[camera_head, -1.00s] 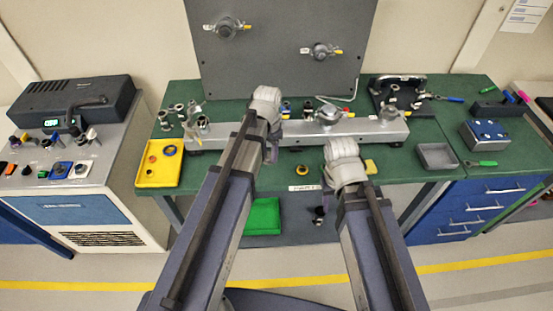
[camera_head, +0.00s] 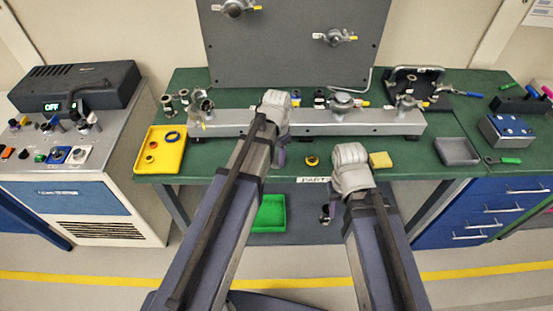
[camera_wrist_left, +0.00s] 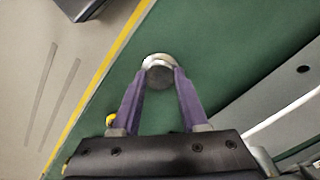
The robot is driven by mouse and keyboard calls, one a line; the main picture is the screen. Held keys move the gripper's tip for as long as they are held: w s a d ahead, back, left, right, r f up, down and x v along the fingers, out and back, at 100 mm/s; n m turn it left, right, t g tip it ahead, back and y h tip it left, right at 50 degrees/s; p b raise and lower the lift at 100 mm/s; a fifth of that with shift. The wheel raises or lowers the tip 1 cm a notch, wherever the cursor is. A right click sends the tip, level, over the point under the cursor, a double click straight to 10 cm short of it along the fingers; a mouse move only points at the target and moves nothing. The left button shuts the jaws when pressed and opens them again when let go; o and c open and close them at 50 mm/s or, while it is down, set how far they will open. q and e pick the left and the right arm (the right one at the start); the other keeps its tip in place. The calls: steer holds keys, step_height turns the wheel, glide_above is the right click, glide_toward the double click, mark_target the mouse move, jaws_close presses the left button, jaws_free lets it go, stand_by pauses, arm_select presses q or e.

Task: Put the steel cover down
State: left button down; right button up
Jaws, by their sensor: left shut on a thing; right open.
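The steel cover is a small round metal piece (camera_wrist_left: 158,68) between my left fingertips in the left wrist view. My left gripper (camera_wrist_left: 160,74) is shut on it and holds it over the green bench top. In the head view my left gripper (camera_head: 281,152) points down in front of the long metal rail, with the cover hidden there. My right arm ends in a pale wrist at the bench's front edge. Its fingers are hidden behind the wrist.
The green bench (camera_head: 228,162) has free room left of my left gripper. A yellow tray (camera_head: 142,160) lies at its left, a grey tray (camera_head: 457,152) at its right. The metal rail (camera_head: 235,124) crosses behind.

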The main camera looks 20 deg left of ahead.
mark_target(277, 159)
arm_select(q)
steer(key=shift+f, duration=0.2)
steer(key=shift+c, duration=2.1)
jaws_free()
steer(key=shift+r, duration=0.1)
step_height(277, 159, up, 12)
steer(key=p, duration=1.2)
steer(key=s+d+n+y, duration=0.1)
steer(key=s+d+n, duration=0.1)
steer(key=s+d, duration=0.8)
steer(key=s, duration=0.4)
steer(key=shift+s+d+r, duration=0.15)
steer(key=shift+d+r, duration=0.05)
steer(key=shift+d, duration=0.05)
